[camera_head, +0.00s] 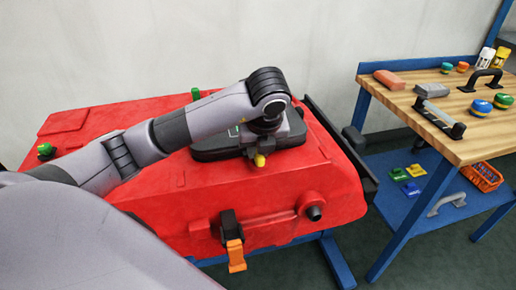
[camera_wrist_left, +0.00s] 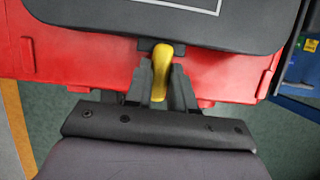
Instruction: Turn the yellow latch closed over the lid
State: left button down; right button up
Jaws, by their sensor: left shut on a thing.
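The yellow latch (camera_wrist_left: 162,66) sits at a dark mount on the edge of the black lid (camera_wrist_left: 130,18). In the left wrist view it points away from the lid, down the picture between the fingers. My left gripper (camera_wrist_left: 163,88) is shut on it. In the head view the latch (camera_head: 259,160) shows as a small yellow end at the lid's front edge, and the lid (camera_head: 212,150) lies on the red tank (camera_head: 150,205). My left wrist hides part of the lid and the fingers there. My right gripper is out of view.
An orange-and-black clasp (camera_head: 235,252) hangs on the tank's front beside a dark round port (camera_head: 314,213). A green knob (camera_head: 196,94) stands behind my arm. At the right is a wooden-topped workbench (camera_head: 440,95) with handles, caps and a lower blue shelf (camera_head: 395,200).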

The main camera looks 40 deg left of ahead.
aim_at(261, 158)
pick_arm(q)
jog(key=shift+n, duration=0.3)
jog(key=c, duration=1)
grip_release()
jog(key=shift+o, duration=0.2)
jog(key=p+v, duration=0.3)
jog(key=v, duration=0.3)
jog(key=shift+w+r, duration=0.1)
jog(key=shift+r, duration=0.05)
jog(key=shift+d+r, duration=0.2)
jog(key=shift+r, duration=0.25)
